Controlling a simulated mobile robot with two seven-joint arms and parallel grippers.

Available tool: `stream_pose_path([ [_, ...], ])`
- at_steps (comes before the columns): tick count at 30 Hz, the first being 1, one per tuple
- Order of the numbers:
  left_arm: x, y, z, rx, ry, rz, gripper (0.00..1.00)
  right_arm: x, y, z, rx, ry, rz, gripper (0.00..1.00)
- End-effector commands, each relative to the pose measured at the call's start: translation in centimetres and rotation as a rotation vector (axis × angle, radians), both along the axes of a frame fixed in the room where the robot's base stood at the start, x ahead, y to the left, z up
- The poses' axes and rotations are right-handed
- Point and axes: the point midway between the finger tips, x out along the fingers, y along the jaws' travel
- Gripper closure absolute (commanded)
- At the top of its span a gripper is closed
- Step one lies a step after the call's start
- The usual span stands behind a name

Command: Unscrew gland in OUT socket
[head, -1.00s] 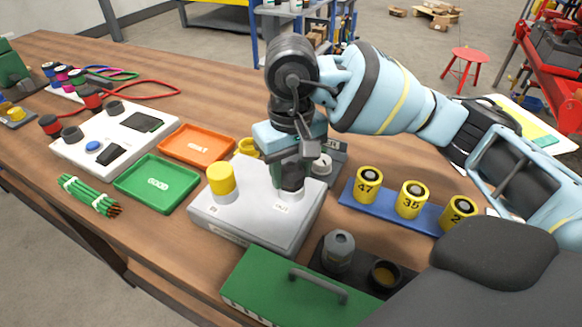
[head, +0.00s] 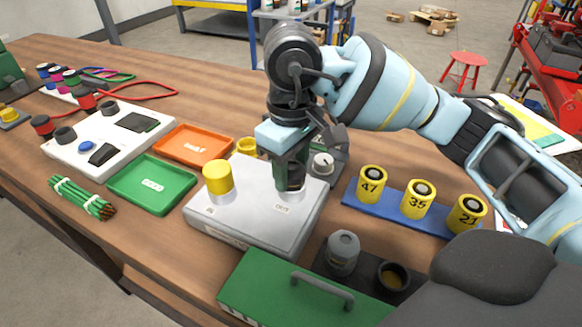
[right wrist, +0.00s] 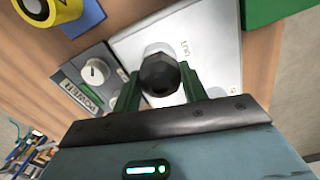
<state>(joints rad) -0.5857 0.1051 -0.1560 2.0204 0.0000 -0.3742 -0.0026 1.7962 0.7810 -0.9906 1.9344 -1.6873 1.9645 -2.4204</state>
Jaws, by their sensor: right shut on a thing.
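The white-grey box (head: 240,228) stands on the wooden bench, with a yellow cap on a clear collar (head: 217,178) at its left. The gland (right wrist: 160,74) shows in the right wrist view as a dark hexagonal head beside the OUT lettering. My right gripper (head: 291,178) points down over the OUT socket with its green fingers closed on either side of the gland. The gland appears upright at the socket; its thread and the socket mouth are hidden. My left gripper is not in view.
In front stand a green case (head: 290,297) and a dark holder with a grey hexagonal piece (head: 343,252) and a round recess (head: 392,277). A blue rack (head: 352,199) holds numbered yellow cylinders. Green (head: 186,183) and orange (head: 197,138) trays lie left. A POWER unit (right wrist: 85,85) sits behind the box.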

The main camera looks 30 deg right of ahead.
Motion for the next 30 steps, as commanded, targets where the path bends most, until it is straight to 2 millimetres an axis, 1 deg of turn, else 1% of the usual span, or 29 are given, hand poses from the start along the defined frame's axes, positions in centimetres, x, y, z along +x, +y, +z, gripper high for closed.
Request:
stream_pose_path([
  [5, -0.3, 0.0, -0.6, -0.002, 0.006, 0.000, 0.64, 0.0, 0.0, -0.2, 0.001, 0.000, 0.067, 0.79],
  [18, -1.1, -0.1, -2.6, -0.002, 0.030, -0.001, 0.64, 0.0, 0.0, -0.1, 0.000, -0.001, 0.364, 0.79],
  [22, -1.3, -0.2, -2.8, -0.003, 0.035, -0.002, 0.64, 0.0, 0.0, -0.1, 0.000, 0.000, 0.398, 0.79],
  [27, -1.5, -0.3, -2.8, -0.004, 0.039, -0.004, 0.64, 0.0, 0.0, 0.0, 0.000, 0.000, 0.399, 0.79],
  [28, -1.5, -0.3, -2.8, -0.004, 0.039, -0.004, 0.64, 0.0, 0.0, 0.0, 0.000, 0.000, 0.398, 0.55],
  [30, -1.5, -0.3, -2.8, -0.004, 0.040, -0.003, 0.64, 0.0, 0.0, 0.0, 0.000, 0.000, 0.398, 0.46],
])
